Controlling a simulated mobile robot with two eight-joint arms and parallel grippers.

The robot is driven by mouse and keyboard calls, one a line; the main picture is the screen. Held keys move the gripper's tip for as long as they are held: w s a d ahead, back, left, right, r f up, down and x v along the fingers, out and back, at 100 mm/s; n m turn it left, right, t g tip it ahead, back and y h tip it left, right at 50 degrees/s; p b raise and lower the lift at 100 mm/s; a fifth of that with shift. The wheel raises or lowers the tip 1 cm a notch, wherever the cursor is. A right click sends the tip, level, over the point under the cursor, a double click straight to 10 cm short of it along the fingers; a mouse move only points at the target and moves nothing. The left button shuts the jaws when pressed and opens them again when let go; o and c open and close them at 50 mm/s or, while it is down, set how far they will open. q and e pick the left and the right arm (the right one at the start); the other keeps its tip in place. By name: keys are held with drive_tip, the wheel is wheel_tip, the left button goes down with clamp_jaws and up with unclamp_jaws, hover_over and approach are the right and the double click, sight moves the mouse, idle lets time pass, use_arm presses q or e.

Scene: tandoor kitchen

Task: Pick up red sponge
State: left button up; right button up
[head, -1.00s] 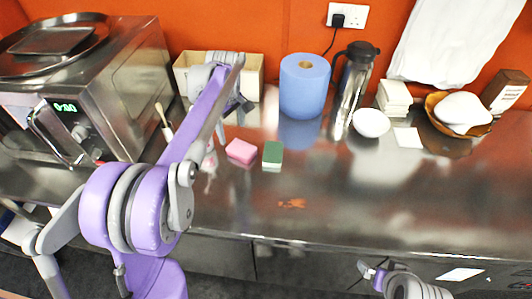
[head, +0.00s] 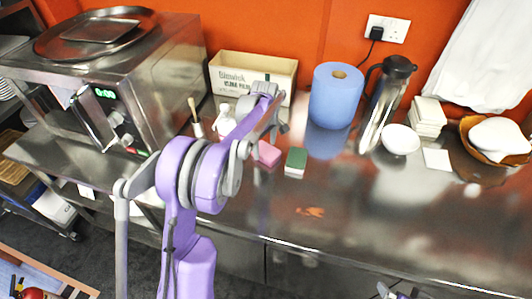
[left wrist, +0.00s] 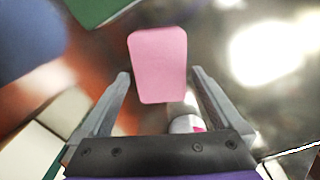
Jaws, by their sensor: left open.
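The sponge (head: 268,153) looks pink and lies flat on the steel counter, just left of a green sponge (head: 296,162). In the left wrist view the pink sponge (left wrist: 158,60) shows between and beyond my fingers, with no contact visible. My left gripper (head: 279,122) is open and empty, above and slightly behind the pink sponge in the head view; its fingers also show in the left wrist view (left wrist: 160,78). Only a small part of my right gripper (head: 386,291) shows at the bottom edge, and its jaws cannot be made out.
A cardboard box (head: 253,75), a blue paper roll (head: 337,95) and a steel jug (head: 386,103) stand along the back. A brush (head: 195,120) and white bottle (head: 225,122) are left of the sponge. The oven (head: 130,80) is further left. The front counter is mostly clear.

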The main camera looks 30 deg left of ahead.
sight(265, 150)
use_arm(q)
drive_tip(key=shift+f, duration=0.65)
drive_tip(key=c, duration=1.2)
drive_tip(key=shift+o, duration=0.2)
drive_tip(key=shift+r, duration=0.15)
wheel_tip(265, 150, up, 10)
drive_tip(key=o, duration=0.6)
drive_tip(key=c, duration=0.5)
drive_tip(key=shift+d, duration=0.1)
